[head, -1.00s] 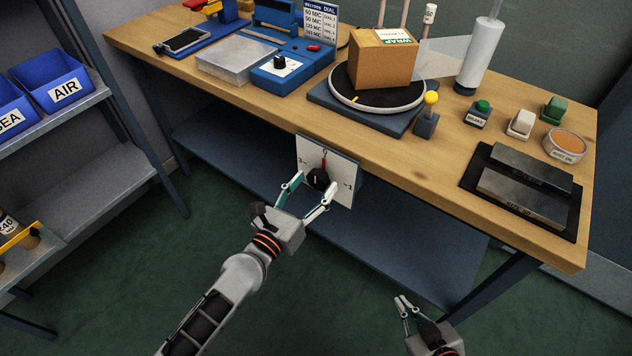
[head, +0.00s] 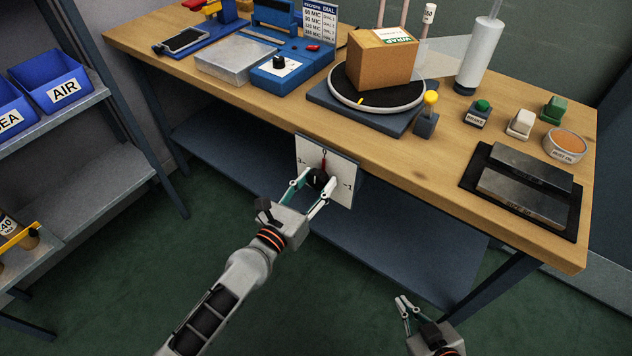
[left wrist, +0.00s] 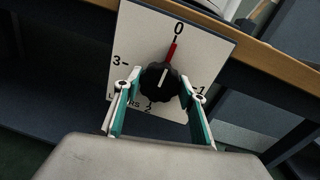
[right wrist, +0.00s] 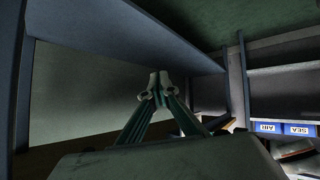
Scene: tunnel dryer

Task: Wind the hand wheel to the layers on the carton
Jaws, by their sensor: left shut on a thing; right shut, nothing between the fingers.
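The hand wheel (head: 318,180) is a black knob on a white plate (head: 342,185) below the bench's front edge. In the left wrist view the plate (left wrist: 212,60) reads 0, 1, 2 and 3. A red pointer (left wrist: 172,52) above the wheel (left wrist: 157,88) points at 0; the wheel's white line leans the same way. My left gripper (head: 315,185) is shut on the wheel, one finger on each side. The brown carton (head: 378,68) sits on the turntable; its label (head: 392,36) reads WRAP, with any layer number unreadable. My right gripper (head: 403,299) is shut and empty.
The turntable (head: 375,103) stands on the wooden bench above the plate, with a yellow-topped lever (head: 427,115) beside it. A shelf (head: 400,250) runs under the bench. My right gripper is low, in front of that shelf. Blue bins (head: 52,80) stand on the left rack.

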